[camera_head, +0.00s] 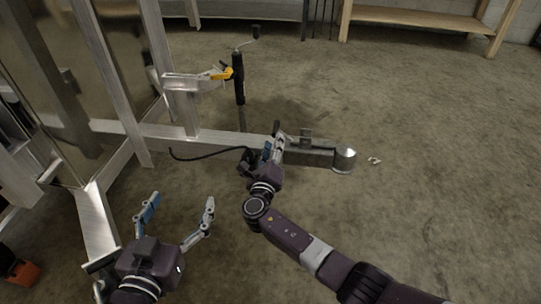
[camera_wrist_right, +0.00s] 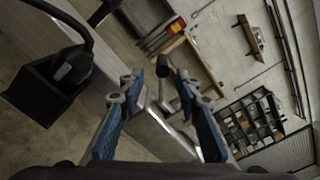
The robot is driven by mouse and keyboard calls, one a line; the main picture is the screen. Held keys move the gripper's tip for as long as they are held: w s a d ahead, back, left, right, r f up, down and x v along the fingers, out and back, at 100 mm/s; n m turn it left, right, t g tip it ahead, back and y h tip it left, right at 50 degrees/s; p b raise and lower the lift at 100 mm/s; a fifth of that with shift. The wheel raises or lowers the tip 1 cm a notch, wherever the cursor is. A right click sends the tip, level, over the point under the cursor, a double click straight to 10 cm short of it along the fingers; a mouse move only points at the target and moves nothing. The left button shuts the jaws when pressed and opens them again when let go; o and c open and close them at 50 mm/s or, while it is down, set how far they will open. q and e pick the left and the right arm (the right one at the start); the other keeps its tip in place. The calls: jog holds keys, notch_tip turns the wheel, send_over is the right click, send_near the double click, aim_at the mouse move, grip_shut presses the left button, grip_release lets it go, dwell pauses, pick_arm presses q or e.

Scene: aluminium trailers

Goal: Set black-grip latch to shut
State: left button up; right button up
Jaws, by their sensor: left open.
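The trailer's coupler (camera_head: 345,158) is a rounded grey metal piece at the tongue's end in the head view. A small upright latch (camera_head: 306,134) stands on top, just behind it. In the right wrist view, a dark grip (camera_wrist_right: 163,66), which looks like the latch's, shows between the fingertips. My right gripper (camera_head: 273,142) is over the tongue, left of the latch. In the right wrist view (camera_wrist_right: 161,82) its blue-padded fingers are apart, with no visible contact on the grip. My left gripper (camera_head: 182,200) is open and empty above the floor, left of the right arm.
A black jack (camera_head: 239,80) with a crank stands by the trailer frame, beside a yellow-handled piece (camera_head: 220,73). A black cable (camera_head: 205,157) lies along the tongue. A wooden shelf (camera_head: 420,20) stands at the back. The floor right of the coupler is mostly clear.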

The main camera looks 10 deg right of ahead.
jog(key=shift+v, duration=2.55)
